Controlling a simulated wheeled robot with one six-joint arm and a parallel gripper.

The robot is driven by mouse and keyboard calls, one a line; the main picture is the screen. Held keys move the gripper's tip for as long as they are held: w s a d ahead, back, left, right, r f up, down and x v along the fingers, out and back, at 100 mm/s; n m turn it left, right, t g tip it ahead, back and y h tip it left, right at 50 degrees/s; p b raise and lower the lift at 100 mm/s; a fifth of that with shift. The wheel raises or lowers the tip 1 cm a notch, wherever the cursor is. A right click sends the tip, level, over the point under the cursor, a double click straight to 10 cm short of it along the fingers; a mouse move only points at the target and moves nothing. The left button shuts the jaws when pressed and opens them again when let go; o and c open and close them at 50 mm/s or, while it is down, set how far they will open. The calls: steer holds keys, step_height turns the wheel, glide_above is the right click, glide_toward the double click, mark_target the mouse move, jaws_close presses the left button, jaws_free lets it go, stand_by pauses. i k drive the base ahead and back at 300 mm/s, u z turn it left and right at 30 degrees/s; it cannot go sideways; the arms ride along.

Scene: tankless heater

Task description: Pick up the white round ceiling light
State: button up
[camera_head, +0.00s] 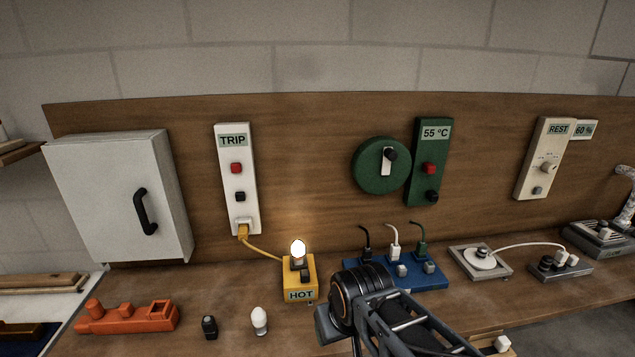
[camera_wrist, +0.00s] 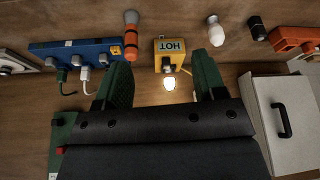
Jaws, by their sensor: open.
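A white round disc (camera_head: 480,258), which looks like the ceiling light, sits on a square plate on the bench at right in the head view. It has a dark cap on top and a white cable runs from near it. In the wrist view, part of a pale round thing (camera_wrist: 14,62) at the left edge may be the same light. My gripper (camera_wrist: 160,62) is open and empty, with its two green fingers apart. It is well to the left of the disc in the head view, where my arm hides its fingertips.
A yellow HOT box (camera_head: 299,280) with a lit bulb stands in front of my fingers. A blue socket block (camera_head: 425,276) with plugs lies between my arm and the disc. A grey block (camera_head: 560,270) is right of the disc. A white bulb (camera_head: 259,320) stands at the left front.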

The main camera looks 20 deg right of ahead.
mark_target(479, 258)
steer(key=z, duration=3.35)
steer(key=i, duration=2.75)
steer(key=u, duration=4.05)
steer(key=i, duration=0.1)
steer(key=z, duration=0.05)
